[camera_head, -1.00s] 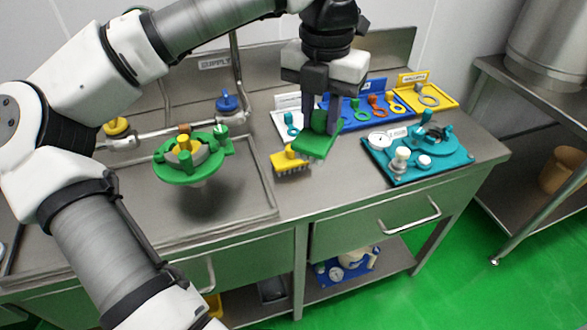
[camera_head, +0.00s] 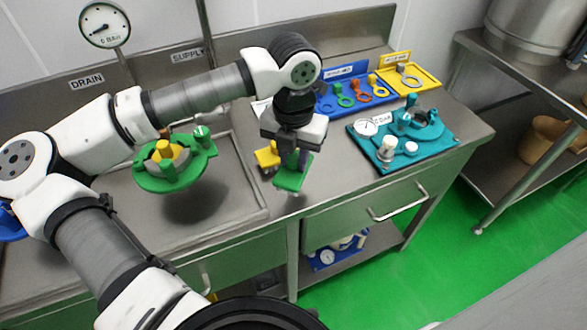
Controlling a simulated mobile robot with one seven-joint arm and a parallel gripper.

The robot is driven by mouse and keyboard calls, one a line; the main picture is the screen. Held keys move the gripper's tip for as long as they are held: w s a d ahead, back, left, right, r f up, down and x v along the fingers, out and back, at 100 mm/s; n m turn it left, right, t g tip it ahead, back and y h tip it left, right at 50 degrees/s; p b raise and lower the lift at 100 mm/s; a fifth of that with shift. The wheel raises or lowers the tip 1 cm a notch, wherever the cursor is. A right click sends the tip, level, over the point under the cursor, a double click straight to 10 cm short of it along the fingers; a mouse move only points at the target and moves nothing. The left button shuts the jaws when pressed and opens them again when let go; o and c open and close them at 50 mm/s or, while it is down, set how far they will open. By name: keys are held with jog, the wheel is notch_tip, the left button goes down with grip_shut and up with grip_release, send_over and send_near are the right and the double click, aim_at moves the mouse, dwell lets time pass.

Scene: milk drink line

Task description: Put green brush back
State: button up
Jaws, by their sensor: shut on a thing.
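My gripper (camera_head: 293,157) is shut on the green brush (camera_head: 293,173), holding it by its upper part with the green block below the fingers. The brush hangs near the front edge of the steel counter, right of the sink. A yellow brush (camera_head: 267,157) lies on the counter just behind and left of it, partly hidden by my gripper. A white tray or sign behind my gripper is mostly hidden.
A green fixture (camera_head: 160,182) sits over the sink at left. A teal board (camera_head: 391,163) with a gauge, a blue tool board (camera_head: 350,103) and a yellow tray (camera_head: 404,86) stand to the right. Bare counter (camera_head: 338,180) lies between the brush and teal board.

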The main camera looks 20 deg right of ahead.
aim_at(294, 173)
notch_tip(294, 173, down, 5)
jog(key=shift+r+p, duration=0.1)
jog(key=shift+p, duration=0.35)
jog(key=shift+f, duration=0.35)
jog(key=shift+f+b, duration=0.25)
jog(key=shift+b, duration=0.1)
jog(key=o, duration=1)
jog(key=shift+r, duration=0.1)
jog(key=shift+c, duration=0.2)
jog(key=shift+r, duration=0.15)
notch_tip(294, 173, up, 12)
jog(key=shift+b, duration=0.75)
